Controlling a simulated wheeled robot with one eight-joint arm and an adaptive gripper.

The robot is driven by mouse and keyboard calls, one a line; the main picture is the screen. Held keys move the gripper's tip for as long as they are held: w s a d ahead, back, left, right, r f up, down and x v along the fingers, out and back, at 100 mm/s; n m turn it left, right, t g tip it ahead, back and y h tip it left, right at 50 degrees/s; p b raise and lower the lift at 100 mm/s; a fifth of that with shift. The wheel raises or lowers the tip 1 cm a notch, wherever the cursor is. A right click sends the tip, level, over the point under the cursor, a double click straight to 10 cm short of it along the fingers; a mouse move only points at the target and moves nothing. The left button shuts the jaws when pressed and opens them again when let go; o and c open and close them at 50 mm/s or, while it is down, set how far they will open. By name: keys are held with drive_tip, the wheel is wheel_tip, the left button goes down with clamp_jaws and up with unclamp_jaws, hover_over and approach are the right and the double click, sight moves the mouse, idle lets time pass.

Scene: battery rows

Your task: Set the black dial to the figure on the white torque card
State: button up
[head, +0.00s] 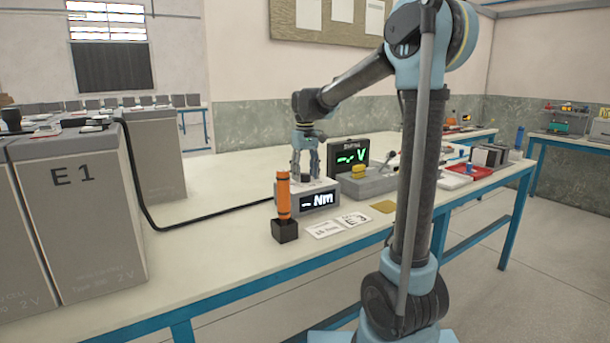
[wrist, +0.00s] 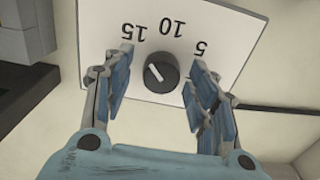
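The black dial (wrist: 161,73) sits on a pale grey box top marked 15, 10 and 5 in the wrist view. A white pointer line on the dial slants toward the side of the 15. In the head view the dial (head: 307,178) shows on the box (head: 288,207), whose front display reads "– Nm". My gripper (wrist: 160,85) is open, its blue-padded fingers on either side of the dial with gaps between. In the head view my gripper (head: 305,170) points down over the box.
An orange-handled tool (head: 283,195) stands in a black block left of the box. A meter reading "–.– V" (head: 349,153) and a grey tray (head: 370,185) are at its right. A black cable (head: 190,218) runs left to the large battery cells (head: 75,220).

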sight(305, 174)
wheel_tip(305, 174, up, 12)
idle(0.8)
drive_tip(key=s+d+f+m+t, duration=0.1)
drive_tip(key=s+d+f+m, duration=0.1)
drive_tip(key=s+d+f, duration=0.55)
drive_tip(key=s+d+f+m, duration=0.2)
drive_tip(key=s+d+f, duration=0.2)
drive_tip(key=s+d, duration=0.5)
drive_tip(key=s+d+f+m+t, duration=0.1)
drive_tip(key=s+d+f, duration=0.4)
drive_tip(key=s+f, duration=1)
wheel_tip(305, 174, down, 2)
drive_tip(key=shift+s+m, duration=0.15)
drive_tip(key=shift+m, duration=0.65)
